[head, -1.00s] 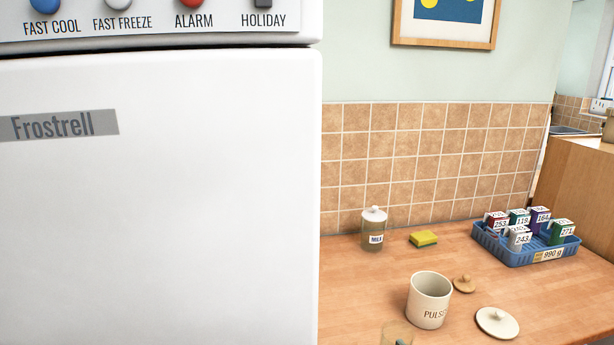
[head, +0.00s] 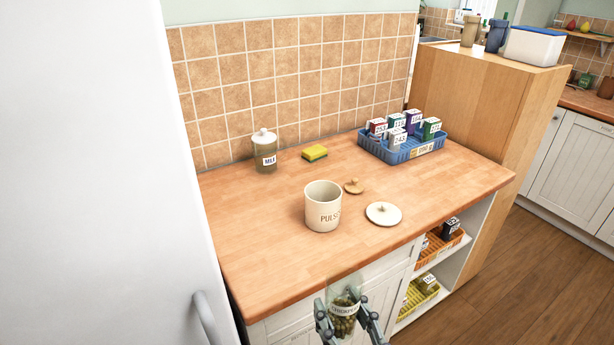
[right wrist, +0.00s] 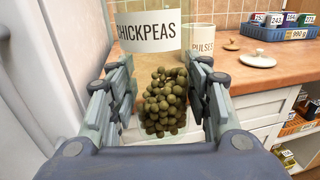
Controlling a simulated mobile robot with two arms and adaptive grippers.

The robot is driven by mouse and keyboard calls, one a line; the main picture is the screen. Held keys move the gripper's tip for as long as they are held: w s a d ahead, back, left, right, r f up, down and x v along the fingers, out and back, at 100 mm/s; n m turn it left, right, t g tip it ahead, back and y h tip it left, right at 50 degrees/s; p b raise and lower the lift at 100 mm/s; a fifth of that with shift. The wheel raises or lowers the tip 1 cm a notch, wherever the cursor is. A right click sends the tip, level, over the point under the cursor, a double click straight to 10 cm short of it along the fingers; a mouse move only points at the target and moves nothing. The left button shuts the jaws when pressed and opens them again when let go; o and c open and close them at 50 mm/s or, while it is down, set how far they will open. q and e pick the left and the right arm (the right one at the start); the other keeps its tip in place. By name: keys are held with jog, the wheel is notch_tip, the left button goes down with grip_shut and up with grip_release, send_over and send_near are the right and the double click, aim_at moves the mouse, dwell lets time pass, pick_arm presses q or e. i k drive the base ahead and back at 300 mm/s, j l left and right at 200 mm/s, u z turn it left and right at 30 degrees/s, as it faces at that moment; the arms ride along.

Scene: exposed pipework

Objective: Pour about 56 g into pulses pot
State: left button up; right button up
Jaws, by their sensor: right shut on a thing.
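The cream pulses pot (head: 323,208) stands upright and open on the wooden counter, its inside looking empty from here. It also shows in the right wrist view (right wrist: 200,40). My right gripper (head: 345,318) is shut on a clear jar labelled CHICKPEAS (head: 345,294), in front of the counter's front edge and nearer to me than the pot. In the right wrist view the jar (right wrist: 145,35) sits between the fingers, with greenish-brown chickpeas (right wrist: 165,100) in its lower part. The jar appears roughly upright. My left gripper is not in view.
A white lid (head: 383,213) and a small wooden lid (head: 354,186) lie right of the pot. A white fridge (head: 90,170) borders the left.

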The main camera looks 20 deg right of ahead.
aim_at(322, 198)
jog(key=i+l, duration=0.15)
jog(key=l, duration=0.5)
jog(key=i+l, duration=0.1)
jog(key=l, duration=0.55)
jog(key=i+l+u, duration=0.1)
jog(key=l, duration=0.55)
jog(key=i+l, duration=0.15)
jog(key=l, duration=0.55)
jog(key=i+l+u, duration=0.1)
jog(key=l, duration=0.55)
jog(key=l+u, duration=0.1)
jog(key=u, duration=1.25)
